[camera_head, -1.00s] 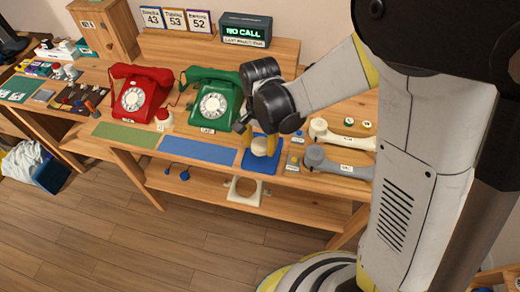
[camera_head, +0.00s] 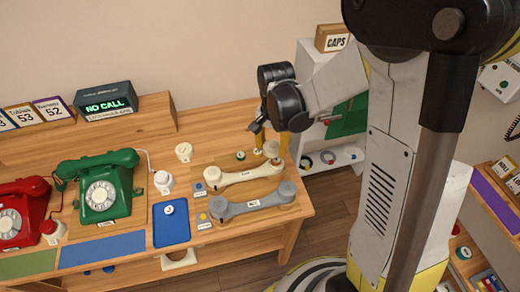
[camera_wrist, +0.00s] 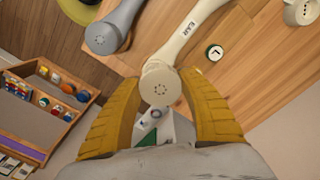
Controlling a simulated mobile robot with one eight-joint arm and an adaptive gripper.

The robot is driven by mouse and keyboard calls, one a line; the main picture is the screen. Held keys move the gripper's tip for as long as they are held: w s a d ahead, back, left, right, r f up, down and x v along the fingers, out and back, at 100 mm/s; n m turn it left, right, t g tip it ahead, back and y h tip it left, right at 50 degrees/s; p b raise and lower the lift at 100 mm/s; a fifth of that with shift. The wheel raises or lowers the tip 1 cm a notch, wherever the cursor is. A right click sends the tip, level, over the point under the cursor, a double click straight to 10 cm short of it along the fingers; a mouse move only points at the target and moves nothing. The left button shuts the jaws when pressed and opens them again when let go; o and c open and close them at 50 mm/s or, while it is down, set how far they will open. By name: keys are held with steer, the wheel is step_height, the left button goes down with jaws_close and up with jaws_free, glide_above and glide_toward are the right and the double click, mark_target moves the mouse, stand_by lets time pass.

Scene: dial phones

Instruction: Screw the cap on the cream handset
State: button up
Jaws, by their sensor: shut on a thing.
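The cream handset (camera_head: 245,174) lies across the right part of the table in the head view. In the wrist view its handle (camera_wrist: 197,25) carries the word EAR. My gripper (camera_head: 270,150) is over its right end, with its yellow fingers pointing down. The fingers are shut on a round cream cap (camera_head: 271,148). I cannot tell whether the cap touches the handset; the end beneath is hidden.
A grey handset (camera_head: 246,203) lies just in front of the cream one. A green-marked round piece (camera_head: 241,155) is close behind it. A blue mat (camera_head: 171,228) bears a small pale piece (camera_head: 169,209). The table's right edge is close to my gripper.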

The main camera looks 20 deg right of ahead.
mark_target(276, 160)
steer(key=shift+w+d, duration=0.1)
steer(key=shift+d, duration=0.85)
steer(key=shift+a+f+b, duration=0.1)
steer(key=shift+f+b, duration=1.9)
steer(key=shift+f, duration=0.7)
steer(key=shift+f+b, duration=0.7)
steer(key=shift+b, duration=0.25)
steer(key=o, duration=1)
steer(key=shift+c, duration=0.2)
step_height(276, 160, up, 12)
steer(key=shift+r, duration=0.1)
